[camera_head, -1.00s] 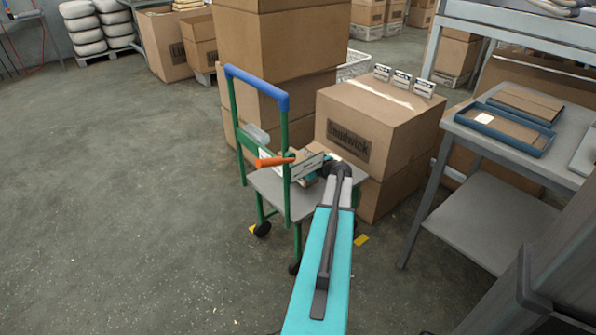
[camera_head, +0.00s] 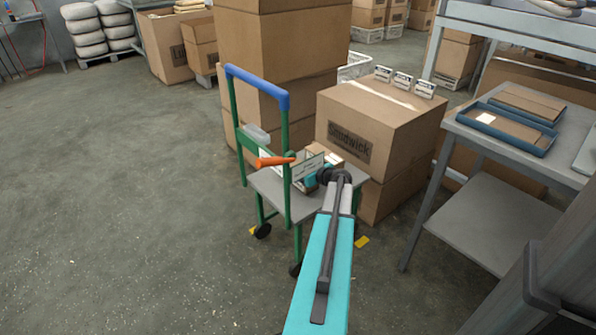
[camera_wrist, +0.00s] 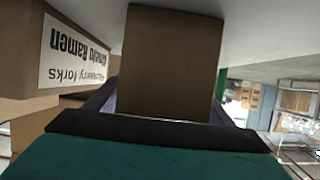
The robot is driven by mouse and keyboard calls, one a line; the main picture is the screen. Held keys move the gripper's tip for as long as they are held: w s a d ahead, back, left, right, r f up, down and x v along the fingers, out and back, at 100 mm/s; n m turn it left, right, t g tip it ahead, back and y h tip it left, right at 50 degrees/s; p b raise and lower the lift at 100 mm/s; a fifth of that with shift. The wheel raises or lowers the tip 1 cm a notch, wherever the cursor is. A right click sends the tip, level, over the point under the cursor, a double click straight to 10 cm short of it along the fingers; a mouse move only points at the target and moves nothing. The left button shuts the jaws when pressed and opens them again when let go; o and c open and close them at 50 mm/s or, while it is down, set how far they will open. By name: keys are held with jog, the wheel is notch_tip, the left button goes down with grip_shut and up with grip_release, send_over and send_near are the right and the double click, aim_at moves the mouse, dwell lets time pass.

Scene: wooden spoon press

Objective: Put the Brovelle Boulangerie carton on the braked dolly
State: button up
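The dolly, with its green frame, blue handle (camera_head: 255,88) and grey deck (camera_head: 268,184), stands at centre in the head view. An orange lever (camera_head: 275,161) sticks out at its near upright. The carton's far end reaches the grey surface. No Brovelle lettering is readable; its label face is hidden.
A carton with a Kimchi Ramen label (camera_wrist: 75,52) is close beside in the wrist view. A grey table (camera_head: 470,128) with blue trays is right; the left floor is clear.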

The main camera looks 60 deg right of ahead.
jog(key=shift+r, duration=0.1)
dwell(0.3)
jog(key=p+v, duration=0.3)
jog(key=v, duration=0.9)
jog(key=shift+s+a+r, duration=0.1)
jog(key=shift+r, duration=0.05)
dwell(0.6)
